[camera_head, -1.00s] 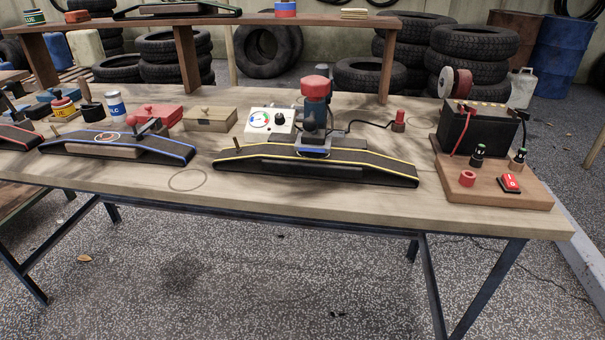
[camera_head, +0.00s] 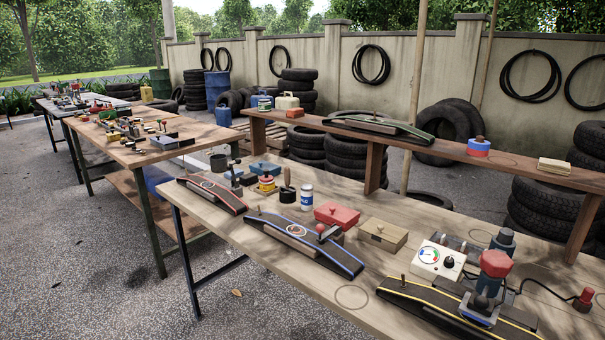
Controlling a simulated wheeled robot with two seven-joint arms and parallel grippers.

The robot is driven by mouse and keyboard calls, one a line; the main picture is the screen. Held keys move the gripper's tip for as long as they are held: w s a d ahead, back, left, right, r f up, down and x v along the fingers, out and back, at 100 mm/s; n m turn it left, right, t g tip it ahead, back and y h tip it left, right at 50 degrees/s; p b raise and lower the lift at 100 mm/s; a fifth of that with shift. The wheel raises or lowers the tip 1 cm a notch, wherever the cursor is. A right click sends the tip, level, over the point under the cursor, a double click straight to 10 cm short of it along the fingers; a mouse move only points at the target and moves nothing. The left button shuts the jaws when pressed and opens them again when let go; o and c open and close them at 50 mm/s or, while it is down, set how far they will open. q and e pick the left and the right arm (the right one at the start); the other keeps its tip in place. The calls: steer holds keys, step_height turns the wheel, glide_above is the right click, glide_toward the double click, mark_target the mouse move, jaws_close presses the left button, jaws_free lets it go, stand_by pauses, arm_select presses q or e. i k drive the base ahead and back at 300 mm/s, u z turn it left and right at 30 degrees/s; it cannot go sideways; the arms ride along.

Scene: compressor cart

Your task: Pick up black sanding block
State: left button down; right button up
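I cannot make out a black sanding block for certain. Small dark items stand on the near workbench (camera_head: 215,232): a dark cup (camera_head: 218,162) and a black knobbed piece (camera_head: 287,190). The middle bench (camera_head: 112,152) holds several small dark pieces too small to tell apart, and a grey-black flat item (camera_head: 172,142). Neither of my grippers is in view.
Long black ramps with red (camera_head: 212,194), blue (camera_head: 335,257) and yellow (camera_head: 430,300) edging lie on the near bench. A red box (camera_head: 337,214) and tan box (camera_head: 382,235) stand behind. A raised shelf (camera_head: 400,142) runs along the back. Floor at left is clear.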

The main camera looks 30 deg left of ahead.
mark_target(246, 180)
steer(key=u, duration=1.35)
